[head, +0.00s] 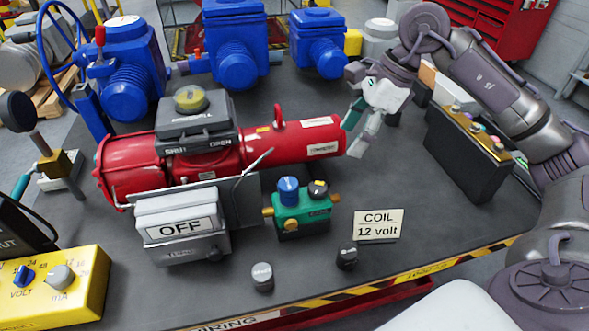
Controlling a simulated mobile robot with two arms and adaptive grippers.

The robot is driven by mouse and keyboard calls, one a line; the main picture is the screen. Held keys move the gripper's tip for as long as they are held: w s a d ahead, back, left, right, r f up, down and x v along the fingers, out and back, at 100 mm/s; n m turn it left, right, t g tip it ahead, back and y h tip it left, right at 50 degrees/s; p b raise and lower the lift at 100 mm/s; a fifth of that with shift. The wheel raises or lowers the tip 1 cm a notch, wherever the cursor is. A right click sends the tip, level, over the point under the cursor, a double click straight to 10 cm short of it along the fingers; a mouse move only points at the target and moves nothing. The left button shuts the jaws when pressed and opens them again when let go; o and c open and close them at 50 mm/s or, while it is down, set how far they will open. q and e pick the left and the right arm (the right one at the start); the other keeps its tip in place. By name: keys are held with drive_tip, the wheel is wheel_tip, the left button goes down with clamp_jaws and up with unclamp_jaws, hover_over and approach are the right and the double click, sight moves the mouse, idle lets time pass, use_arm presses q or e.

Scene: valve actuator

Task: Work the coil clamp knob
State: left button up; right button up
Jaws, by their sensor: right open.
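A green solenoid block (303,215) with a blue knob (289,190) and a dark knob (319,188) on top stands in front of the red actuator (290,142). I cannot tell for sure which knob is the coil clamp knob. A card reading "COIL 12 volt" (378,225) stands to its right. Two small loose-looking knobs, a grey one (262,277) and a black one (346,257), are on the table in front. My right gripper (356,132) is open beside the actuator's right end, behind and apart from the green block. My left gripper is out of view.
A grey box marked "OFF" (183,253) stands left of the green block. A yellow volt/mA box (60,291) is at the front left. Blue actuators (234,55) line the back. A black button box (465,150) stands at right. The table (410,175) is clear between card and button box.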

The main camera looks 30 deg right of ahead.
sight(320, 187)
drive_tip(key=p+x, duration=0.1)
drive_tip(key=x, duration=1.2)
drive_tip(key=shift+s+a+f+p, duration=0.15)
drive_tip(key=shift+s+f+p, duration=0.05)
drive_tip(key=shift+p, duration=0.2)
